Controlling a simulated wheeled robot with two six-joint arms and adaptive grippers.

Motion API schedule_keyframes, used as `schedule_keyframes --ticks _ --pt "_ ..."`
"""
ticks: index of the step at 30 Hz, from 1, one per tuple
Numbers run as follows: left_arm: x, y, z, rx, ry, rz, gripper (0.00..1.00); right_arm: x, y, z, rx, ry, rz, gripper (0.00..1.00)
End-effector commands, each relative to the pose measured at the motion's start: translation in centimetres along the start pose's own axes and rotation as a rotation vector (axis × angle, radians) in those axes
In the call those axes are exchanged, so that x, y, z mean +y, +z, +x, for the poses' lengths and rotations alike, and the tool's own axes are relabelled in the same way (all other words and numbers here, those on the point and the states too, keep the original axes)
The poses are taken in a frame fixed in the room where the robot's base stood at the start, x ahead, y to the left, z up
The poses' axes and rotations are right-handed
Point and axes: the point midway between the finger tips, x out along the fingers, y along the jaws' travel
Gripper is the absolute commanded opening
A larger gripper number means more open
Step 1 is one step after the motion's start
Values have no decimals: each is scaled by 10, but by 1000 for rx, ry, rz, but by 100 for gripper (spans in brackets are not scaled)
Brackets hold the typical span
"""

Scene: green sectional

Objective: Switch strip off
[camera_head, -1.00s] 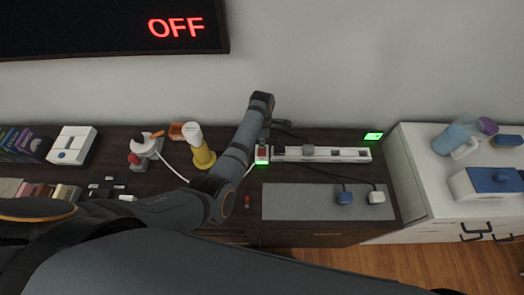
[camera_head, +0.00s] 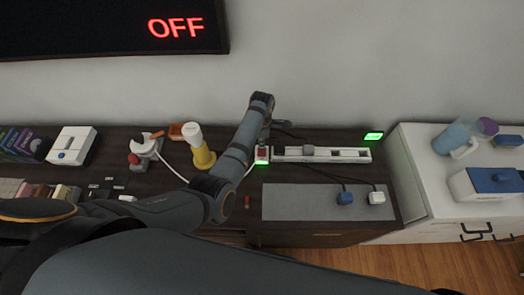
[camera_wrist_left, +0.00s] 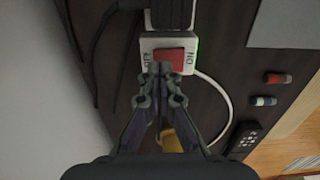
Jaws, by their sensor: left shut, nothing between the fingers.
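The power strip (camera_head: 340,155) is a long white bar on the dark cabinet, with a red rocker switch (camera_head: 262,150) at its left end. Green glow shows by the switch. In the left wrist view the red switch (camera_wrist_left: 170,57) sits in a white housing marked OFF on the left and ON on the right. My left gripper (camera_wrist_left: 161,72) is shut and empty, its tips at the near edge of the switch; I cannot tell whether they touch. In the head view my left gripper (camera_head: 266,135) is over the switch end, mostly hidden by the arm. My right gripper is not in view.
A grey mat (camera_head: 300,203) lies in front of the strip, with a blue plug (camera_head: 345,198) and a white plug (camera_head: 377,197). A yellow-and-white bottle (camera_head: 200,152) stands left of my arm. A wall screen (camera_head: 110,25) reads OFF. A green indicator (camera_head: 373,136) glows behind the strip.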

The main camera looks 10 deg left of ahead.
Motion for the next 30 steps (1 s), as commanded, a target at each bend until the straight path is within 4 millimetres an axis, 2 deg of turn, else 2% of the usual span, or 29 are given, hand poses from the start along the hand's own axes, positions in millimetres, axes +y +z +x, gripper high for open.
schedule_keyframes --ticks 30 --pt "0 0 16 0 0 0 0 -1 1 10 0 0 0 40"
